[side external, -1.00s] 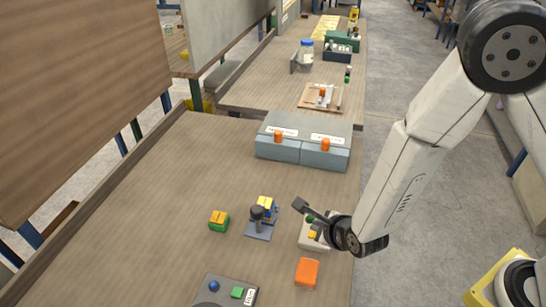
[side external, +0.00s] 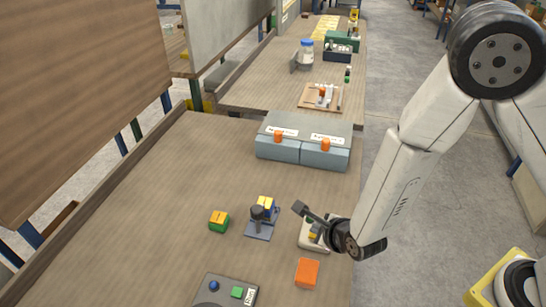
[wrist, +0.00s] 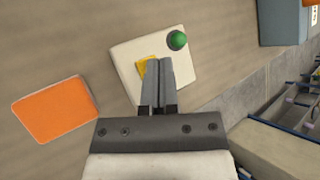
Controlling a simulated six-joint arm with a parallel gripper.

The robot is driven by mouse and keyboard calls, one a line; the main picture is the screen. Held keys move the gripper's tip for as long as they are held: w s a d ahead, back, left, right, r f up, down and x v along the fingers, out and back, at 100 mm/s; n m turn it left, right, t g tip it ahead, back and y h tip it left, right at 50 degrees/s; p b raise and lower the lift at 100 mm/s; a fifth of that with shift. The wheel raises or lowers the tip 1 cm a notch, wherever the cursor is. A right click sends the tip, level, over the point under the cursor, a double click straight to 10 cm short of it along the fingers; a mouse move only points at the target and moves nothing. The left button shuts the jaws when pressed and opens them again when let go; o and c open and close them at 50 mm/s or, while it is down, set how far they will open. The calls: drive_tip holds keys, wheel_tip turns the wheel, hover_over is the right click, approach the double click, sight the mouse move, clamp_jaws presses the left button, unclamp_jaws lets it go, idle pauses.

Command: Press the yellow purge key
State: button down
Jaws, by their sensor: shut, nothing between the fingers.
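The yellow purge key (wrist: 143,66) is on a cream box (wrist: 123,58) that also carries a round green button (wrist: 177,40). In the wrist view my gripper (wrist: 158,62) is shut and empty, and its fingertips overlap the right part of the yellow key. I cannot tell whether they touch it. In the side external view the cream box (side external: 305,234) is partly hidden behind my wrist, with a bit of the yellow key (side external: 312,235) showing. My gripper there is largely seen edge-on above the box.
An orange block (side external: 307,272) lies just in front of the box. A small stand (side external: 259,232) and a green and yellow block (side external: 219,221) are to the left. Grey boxes with orange knobs (side external: 303,150) stand behind. A grey button panel (side external: 222,289) is at the front.

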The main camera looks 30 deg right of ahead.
drive_tip(key=shift+f, duration=0.4)
idle(0.5)
drive_tip(key=shift+r, duration=0.2)
idle(0.3)
drive_tip(key=shift+r, duration=0.7)
drive_tip(key=shift+r, duration=0.1)
drive_tip(key=shift+r, duration=2.4)
drive_tip(key=shift+d, duration=0.1)
